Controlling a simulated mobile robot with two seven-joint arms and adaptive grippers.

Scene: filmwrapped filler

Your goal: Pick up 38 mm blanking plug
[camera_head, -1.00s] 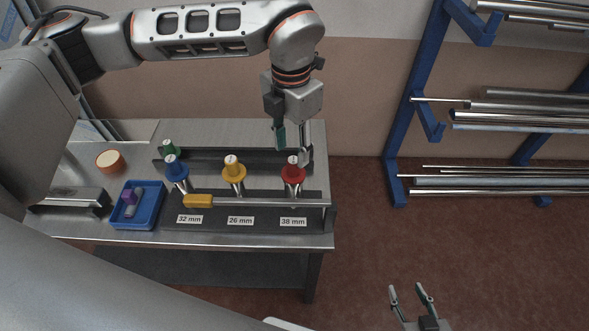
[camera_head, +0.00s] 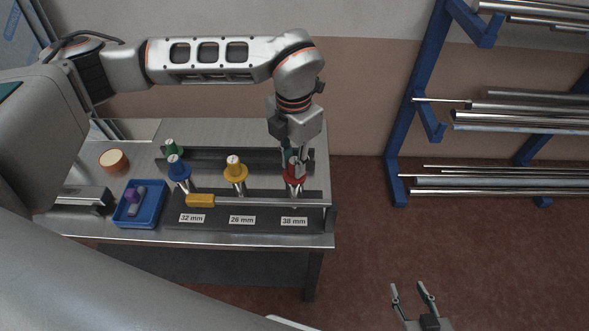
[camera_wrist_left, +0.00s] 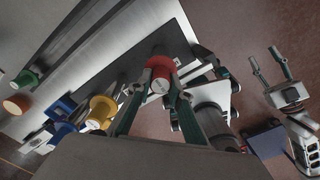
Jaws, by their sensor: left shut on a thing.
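The red plug (camera_head: 294,177) stands upright above the "38 mm" label (camera_head: 294,222) at the right end of the rack. My left gripper (camera_head: 296,162) has come down over it from above and is shut on its top part. In the left wrist view the red plug (camera_wrist_left: 161,70) sits between the two fingertips (camera_wrist_left: 161,88). The fingers hide part of the plug in the head view. My right gripper (camera_head: 412,291) is at the bottom of the head view, its fingers apart and empty, away from the bench.
A yellow plug (camera_head: 235,172) above "26 mm" and a blue plug (camera_head: 178,170) above "32 mm" stand to the left. A green plug (camera_head: 169,147) is behind. A yellow-handled rod (camera_head: 260,201) lies in front. A blue tray (camera_head: 153,211) holds small parts. A blue pipe rack (camera_head: 399,150) stands right.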

